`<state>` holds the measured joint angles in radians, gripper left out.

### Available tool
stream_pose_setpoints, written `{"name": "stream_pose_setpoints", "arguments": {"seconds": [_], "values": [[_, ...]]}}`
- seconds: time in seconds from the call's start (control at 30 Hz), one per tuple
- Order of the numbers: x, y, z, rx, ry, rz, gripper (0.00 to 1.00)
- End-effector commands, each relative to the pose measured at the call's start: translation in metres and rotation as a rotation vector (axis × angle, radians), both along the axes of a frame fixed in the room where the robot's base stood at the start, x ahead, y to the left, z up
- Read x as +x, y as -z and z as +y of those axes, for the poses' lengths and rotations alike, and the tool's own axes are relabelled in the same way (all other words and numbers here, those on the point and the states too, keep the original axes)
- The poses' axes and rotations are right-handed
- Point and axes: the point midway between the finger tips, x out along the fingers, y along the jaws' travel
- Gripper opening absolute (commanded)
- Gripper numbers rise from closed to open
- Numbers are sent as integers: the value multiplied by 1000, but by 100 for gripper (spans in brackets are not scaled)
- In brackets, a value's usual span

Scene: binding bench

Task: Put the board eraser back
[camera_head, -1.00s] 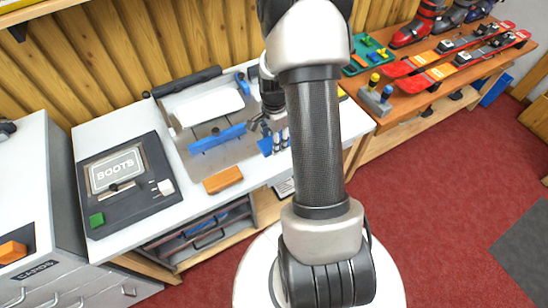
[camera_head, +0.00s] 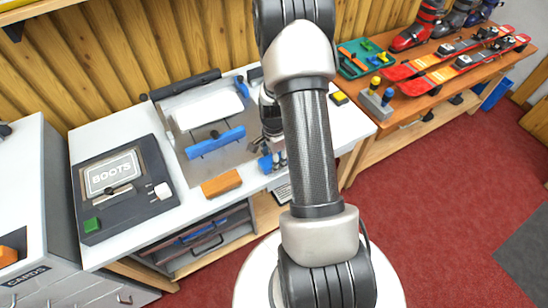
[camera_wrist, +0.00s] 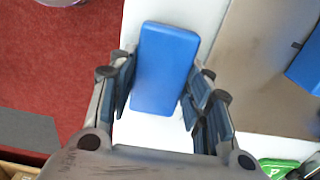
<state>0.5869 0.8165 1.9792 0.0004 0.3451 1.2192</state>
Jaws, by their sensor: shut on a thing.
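My gripper (camera_wrist: 160,88) is shut on a blue block, which I take to be the board eraser (camera_wrist: 164,66). The block sits between both finger pairs and extends past the fingertips in the wrist view. In the head view the block (camera_head: 265,163) shows beside my gripper (camera_head: 274,161), over the front part of the white bench (camera_head: 345,128). I cannot tell whether it touches the bench. My arm hides part of this area.
An orange block (camera_head: 222,183) lies at the bench's front edge, left of my gripper. A blue bar (camera_head: 215,142) lies on the grey plate behind. A dark panel labelled BOOTS (camera_head: 112,172) is at left. A yellow-topped item (camera_head: 339,98) is at the right rear.

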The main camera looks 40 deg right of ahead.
Motion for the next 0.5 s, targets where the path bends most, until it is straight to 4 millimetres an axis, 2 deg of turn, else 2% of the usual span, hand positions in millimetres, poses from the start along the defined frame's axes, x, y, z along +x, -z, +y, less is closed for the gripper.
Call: {"name": "stream_pose_setpoints", "arguments": {"seconds": [0.03,0.07,0.33,0.5], "values": [[0,3,0,0,0,0,13],[0,3,0,0,0,0,46],[0,2,0,0,0,0,64],[0,2,0,0,0,1,65]]}}
